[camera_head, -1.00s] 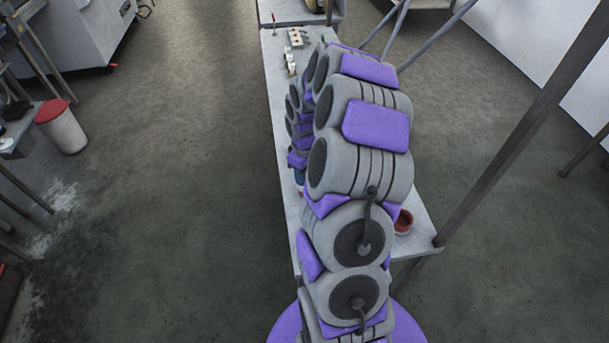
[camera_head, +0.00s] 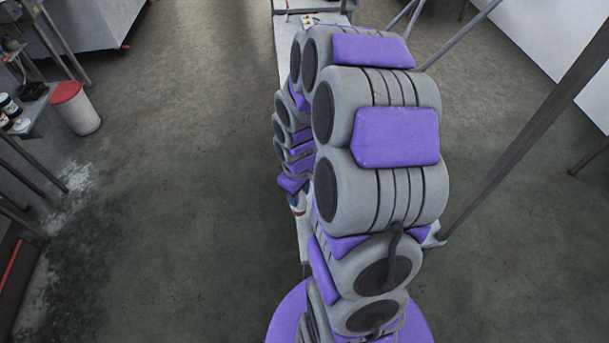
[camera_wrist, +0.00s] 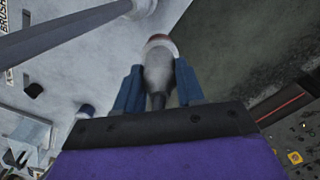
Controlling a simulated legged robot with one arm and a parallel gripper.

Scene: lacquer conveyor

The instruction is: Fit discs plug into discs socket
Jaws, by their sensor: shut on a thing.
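In the wrist view, my gripper's blue fingers (camera_wrist: 158,92) are shut on a grey, rounded piece (camera_wrist: 158,70) with a white and reddish-brown end. It appears to be the discs plug, but blur hides its details. In the head view, a small blue part of my gripper (camera_head: 294,198) shows beside the table, below my purple and grey arm. My arm hides most of it. I cannot make out the discs socket. A small tan block (camera_head: 308,20) on the far part of the table is too small to identify.
A long pale table (camera_head: 288,45) runs away from me, largely hidden by my arm. A metal post (camera_head: 520,130) slants up at the right. A white bin with a red lid (camera_head: 75,107) stands at the left. The floor between bin and table is clear.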

